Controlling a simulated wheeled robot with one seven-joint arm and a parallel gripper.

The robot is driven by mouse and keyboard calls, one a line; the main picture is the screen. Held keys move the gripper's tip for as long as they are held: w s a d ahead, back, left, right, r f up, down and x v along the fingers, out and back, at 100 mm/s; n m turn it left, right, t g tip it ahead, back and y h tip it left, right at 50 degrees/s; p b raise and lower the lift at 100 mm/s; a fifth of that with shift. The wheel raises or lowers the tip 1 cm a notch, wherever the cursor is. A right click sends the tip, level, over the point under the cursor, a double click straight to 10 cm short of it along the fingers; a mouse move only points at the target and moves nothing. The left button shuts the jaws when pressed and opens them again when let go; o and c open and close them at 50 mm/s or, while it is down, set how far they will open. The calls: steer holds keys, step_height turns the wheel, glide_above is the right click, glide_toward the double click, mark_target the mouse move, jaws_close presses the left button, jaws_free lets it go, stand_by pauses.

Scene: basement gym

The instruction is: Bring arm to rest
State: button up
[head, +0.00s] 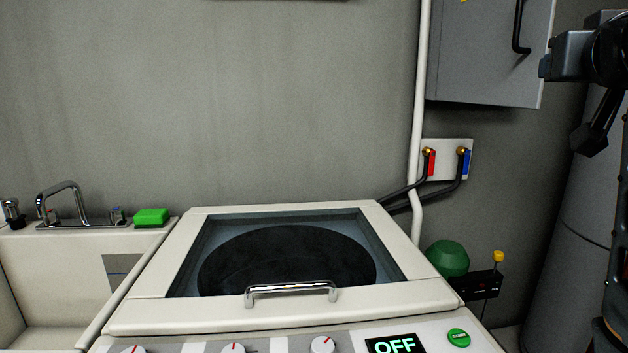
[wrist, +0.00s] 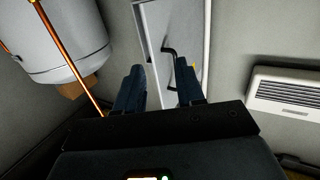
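My gripper (wrist: 160,86) shows in the wrist view with its two dark fingers apart and nothing visible between them. Beyond the fingers is a grey wall cabinet (wrist: 154,35) with a black handle, with a clear gap visible between cabinet and fingers. In the head view, dark parts of my arm (head: 600,60) are raised at the right edge, to the right of the same grey cabinet (head: 485,50). The picture edge cuts off much of the arm.
A white washer (head: 140,318) with a closed windowed lid and an OFF display stands in front. A sink (head: 60,245) with a green block (head: 151,217) is at left. The wrist view shows a tank (wrist: 65,40), a copper pipe (wrist: 66,55) and a white vented unit (wrist: 285,92).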

steer(key=s+a+f+n+y, duration=0.15)
steer(key=a+f, duration=0.25)
steer(key=f, duration=1)
steer(key=s+a+f+n+y, duration=0.1)
steer(key=s+a+f+y, duration=0.2)
steer(key=f, duration=1)
steer(key=s+a+f+n+y, duration=0.15)
steer(key=s+a+f, duration=0.45)
steer(key=s+f, duration=0.75)
steer(key=s+a+f+y, duration=0.1)
steer(key=s, duration=1.1)
steer(key=s+a+f+n+g, duration=0.1)
steer(key=s, duration=1.2)
steer(key=shift+a+f+y, duration=0.15)
steer(key=shift+a+y, duration=0.2)
steer(key=shift+y, duration=0.05)
